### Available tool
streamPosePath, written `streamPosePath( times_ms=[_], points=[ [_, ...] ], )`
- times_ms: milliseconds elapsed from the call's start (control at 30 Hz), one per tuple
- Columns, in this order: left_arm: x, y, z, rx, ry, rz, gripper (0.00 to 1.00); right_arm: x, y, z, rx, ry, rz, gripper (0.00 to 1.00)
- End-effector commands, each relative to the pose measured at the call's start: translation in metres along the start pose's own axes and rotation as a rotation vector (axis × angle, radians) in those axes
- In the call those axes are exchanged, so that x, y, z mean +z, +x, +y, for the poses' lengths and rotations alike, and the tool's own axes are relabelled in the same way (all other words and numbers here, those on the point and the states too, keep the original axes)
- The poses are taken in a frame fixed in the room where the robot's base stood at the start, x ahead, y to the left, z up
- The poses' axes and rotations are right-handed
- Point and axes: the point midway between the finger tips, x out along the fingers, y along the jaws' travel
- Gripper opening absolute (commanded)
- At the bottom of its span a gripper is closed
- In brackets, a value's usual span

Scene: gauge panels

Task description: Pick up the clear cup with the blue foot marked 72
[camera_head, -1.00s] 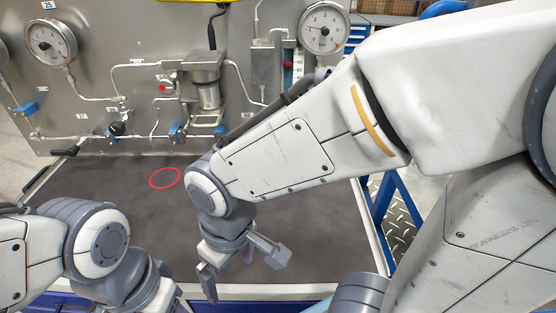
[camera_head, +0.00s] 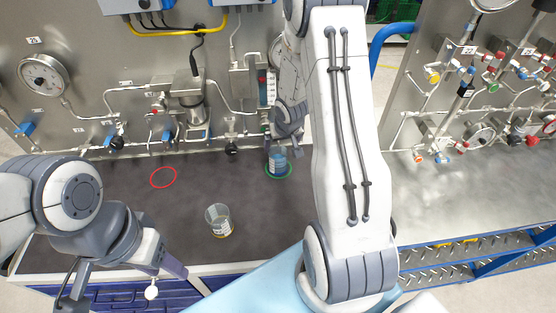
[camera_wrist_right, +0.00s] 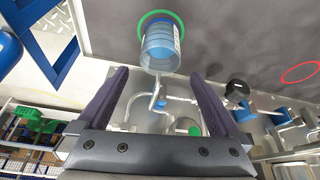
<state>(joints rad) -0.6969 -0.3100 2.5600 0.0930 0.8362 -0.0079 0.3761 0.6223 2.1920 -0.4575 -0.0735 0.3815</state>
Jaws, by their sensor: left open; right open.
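A clear cup with a blue foot (camera_head: 278,164) stands upright in a green ring (camera_head: 289,174) near the back of the dark mat; I cannot read its mark. In the right wrist view the same cup (camera_wrist_right: 160,48) lies ahead of the fingertips, its clear rim toward me. My right gripper (camera_head: 286,140) is open, just above and behind the cup in the head view. Its open fingers (camera_wrist_right: 158,78) are apart from the cup. A second clear cup with a yellow foot (camera_head: 219,222) stands nearer the front. My left gripper (camera_head: 118,286) is open and empty at the lower left.
A grey gauge panel (camera_head: 60,125) with pipes and valves rises behind the mat. A red ring (camera_head: 163,177) on the mat is empty. Another panel with coloured valves (camera_head: 470,90) stands at the right. The mat's left part is clear.

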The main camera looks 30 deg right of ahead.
Motion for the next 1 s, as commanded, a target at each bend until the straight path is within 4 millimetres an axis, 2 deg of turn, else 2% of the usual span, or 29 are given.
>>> streamPosePath(
  times_ms=[33,100,267,533,667,867,900,967,1000],
  points=[
    [0.001,0.011,-0.001,0.0,-0.001,0.0,0.5,0.003,0.015,0.0,0.0,-0.001,-0.003,1.0],
    [0.001,0.015,-0.001,0.0,-0.002,0.0,0.5,0.003,0.025,-0.001,0.0,-0.002,-0.002,1.0],
    [0.001,0.02,-0.002,0.0,-0.003,0.0,0.5,0.001,0.04,-0.001,0.0,-0.003,-0.002,1.0],
    [0.001,0.026,-0.002,0.0,-0.004,0.0,0.5,0.0,0.077,-0.001,-0.001,-0.004,-0.004,1.0],
    [0.001,0.027,-0.002,0.0,-0.005,0.0,0.5,-0.001,0.086,-0.001,0.0,-0.004,-0.002,1.0],
    [0.001,0.027,-0.002,0.0,-0.005,0.0,0.5,-0.001,0.086,-0.001,0.0,-0.004,-0.002,1.0],
    [0.001,0.027,-0.002,0.0,-0.005,0.0,0.5,-0.001,0.086,-0.001,0.0,-0.004,-0.002,0.92],
    [0.001,0.027,-0.002,0.0,-0.004,0.0,0.5,-0.001,0.086,-0.001,0.0,-0.004,-0.002,0.69],
    [0.001,0.027,-0.002,0.0,-0.004,0.0,0.5,-0.001,0.086,-0.001,0.0,-0.004,-0.002,0.54]
  ],
)
